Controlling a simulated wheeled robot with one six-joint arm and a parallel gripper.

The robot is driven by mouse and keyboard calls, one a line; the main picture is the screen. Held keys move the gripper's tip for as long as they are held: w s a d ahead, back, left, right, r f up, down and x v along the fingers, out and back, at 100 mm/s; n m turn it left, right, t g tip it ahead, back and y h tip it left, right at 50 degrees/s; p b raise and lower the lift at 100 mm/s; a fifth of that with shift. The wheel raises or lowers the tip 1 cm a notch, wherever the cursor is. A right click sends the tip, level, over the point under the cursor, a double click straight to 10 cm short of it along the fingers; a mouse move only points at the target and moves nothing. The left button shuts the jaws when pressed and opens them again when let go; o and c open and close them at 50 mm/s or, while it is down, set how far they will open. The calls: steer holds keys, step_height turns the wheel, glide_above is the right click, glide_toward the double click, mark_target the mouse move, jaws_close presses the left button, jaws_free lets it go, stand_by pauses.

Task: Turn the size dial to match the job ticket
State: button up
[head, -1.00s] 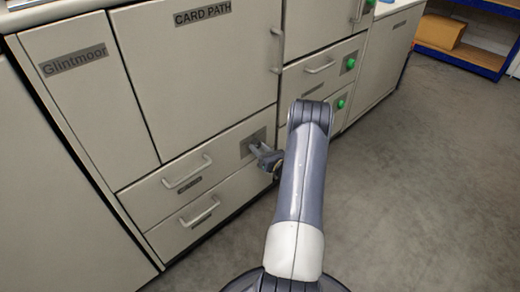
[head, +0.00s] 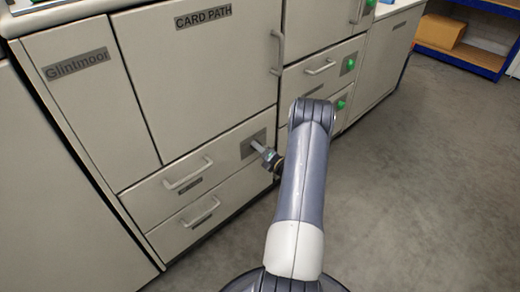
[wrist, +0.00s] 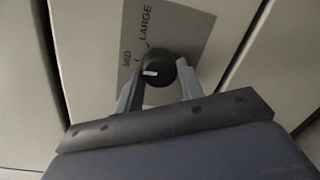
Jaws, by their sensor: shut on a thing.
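The size dial (wrist: 158,68) is a round black knob with a white pointer mark, on a grey plate (wrist: 185,28) printed MID and LARGE. In the wrist view its white mark points left, on the MID side and away from LARGE. My gripper (wrist: 158,82) is shut on the dial, one finger on each side of it. In the head view my gripper (head: 258,147) reaches the grey plate (head: 247,149) on the upper drawer; the dial is hidden there. I can make out no job ticket in these views.
The cabinet has a CARD PATH door (head: 205,75) and drawers with bar handles, one handle (head: 188,174) left of the dial. Green knobs (head: 348,64) are on panels farther right. Open grey floor (head: 400,190) lies to the right. Blue shelving (head: 460,58) stands behind.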

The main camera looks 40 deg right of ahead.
steer(key=shift+m, duration=0.4)
steer(key=o, duration=1)
steer(key=s, duration=0.3)
steer(key=s+p, duration=0.1)
steer(key=s, duration=0.3)
steer(key=s+p, duration=0.1)
steer(key=s, duration=0.2)
steer(key=shift+s+d+r, duration=0.15)
steer(key=shift+s+r, duration=0.2)
steer(key=shift+s, duration=0.05)
steer(key=shift+w, duration=0.1)
steer(key=w, duration=0.3)
steer(key=w+b, duration=0.1)
steer(key=w, duration=0.3)
steer(key=w+b, duration=0.1)
steer(key=w, duration=0.2)
steer(key=shift+w+f, duration=0.3)
steer(key=shift+f, duration=0.05)
